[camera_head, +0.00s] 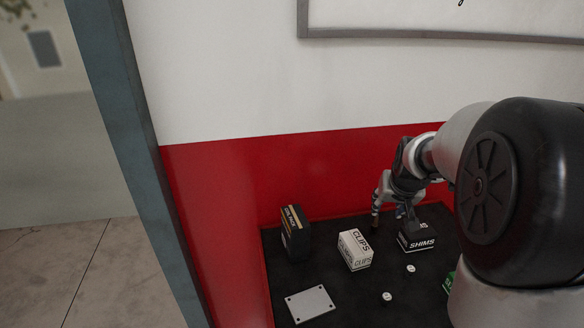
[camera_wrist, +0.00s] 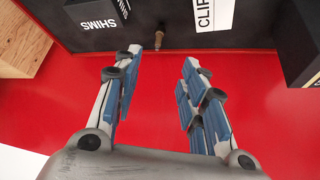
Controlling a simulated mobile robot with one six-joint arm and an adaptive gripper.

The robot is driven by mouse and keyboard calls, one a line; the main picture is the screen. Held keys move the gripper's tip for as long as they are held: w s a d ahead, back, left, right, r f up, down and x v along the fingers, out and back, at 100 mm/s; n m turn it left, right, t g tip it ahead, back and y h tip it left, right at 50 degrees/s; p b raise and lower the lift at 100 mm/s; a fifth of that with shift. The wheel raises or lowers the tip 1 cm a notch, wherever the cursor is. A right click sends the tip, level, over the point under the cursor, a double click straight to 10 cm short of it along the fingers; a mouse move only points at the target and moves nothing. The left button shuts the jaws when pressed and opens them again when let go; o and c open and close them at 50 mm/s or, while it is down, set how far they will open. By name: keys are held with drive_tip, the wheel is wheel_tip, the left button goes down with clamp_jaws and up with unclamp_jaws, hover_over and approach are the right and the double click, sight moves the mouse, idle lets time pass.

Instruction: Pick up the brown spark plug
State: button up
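The brown spark plug (camera_wrist: 158,39) shows in the wrist view as a small tan and brown piece on the dark surface, close to the red wall. It lies between the SHIMS box and the CLIPS box, just beyond my fingertips. My gripper (camera_wrist: 160,60) is open, with a clear gap between its two fingers and nothing held. In the head view my gripper (camera_head: 389,211) points down near the wall, behind the SHIMS box. A small brown piece (camera_head: 375,221) by its left finger seems to be the spark plug; contact cannot be told.
The SHIMS box (camera_head: 416,241) and the CLIPS box (camera_head: 355,250) stand close by on the black surface (camera_head: 340,290). A dark box (camera_head: 295,233) stands farther left. A metal plate (camera_head: 310,304) and two small white pieces lie in front. The red wall (camera_head: 300,170) is right behind.

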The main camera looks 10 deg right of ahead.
drive_tip(key=w+d, duration=0.1)
drive_tip(key=b, duration=0.3)
approach(377, 220)
drive_tip(key=x, duration=0.6)
drive_tip(key=shift+d, duration=0.2)
drive_tip(key=shift+a+b+x, duration=0.15)
drive_tip(key=shift+b+x, duration=0.45)
drive_tip(key=shift+x, duration=0.8)
drive_tip(key=shift+a+b+x, duration=0.15)
drive_tip(key=shift+b+x, duration=0.4)
drive_tip(key=shift+x, duration=0.9)
clamp_jaws()
